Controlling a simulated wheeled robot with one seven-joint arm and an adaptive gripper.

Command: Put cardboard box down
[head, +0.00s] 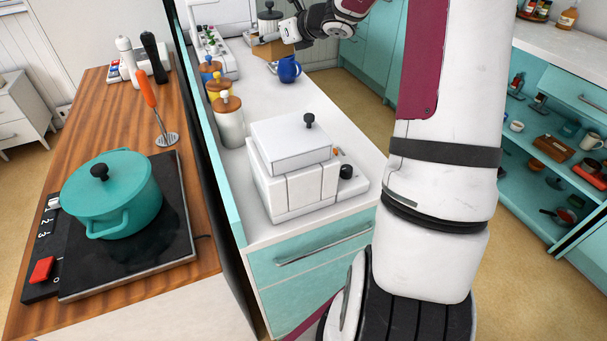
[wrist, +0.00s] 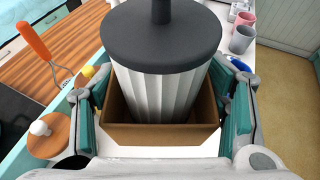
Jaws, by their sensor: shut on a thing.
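The cardboard box (head: 272,49) is small, brown and open-topped, at the far end of the white counter in the head view. In the wrist view the box (wrist: 160,137) lies between my gripper's teal finger pads. My gripper (head: 291,34) is shut on it. A white fluted canister (wrist: 160,92) with a dark grey lid rises from inside the box's opening, its lower end hidden by the front wall. I cannot tell whether the box's bottom touches the counter.
Several lidded jars (head: 229,122) and a white appliance (head: 293,170) stand nearer. A white machine (head: 213,48) stands left of the box. The wooden worktop (head: 90,105) holds a teal pot (head: 112,195).

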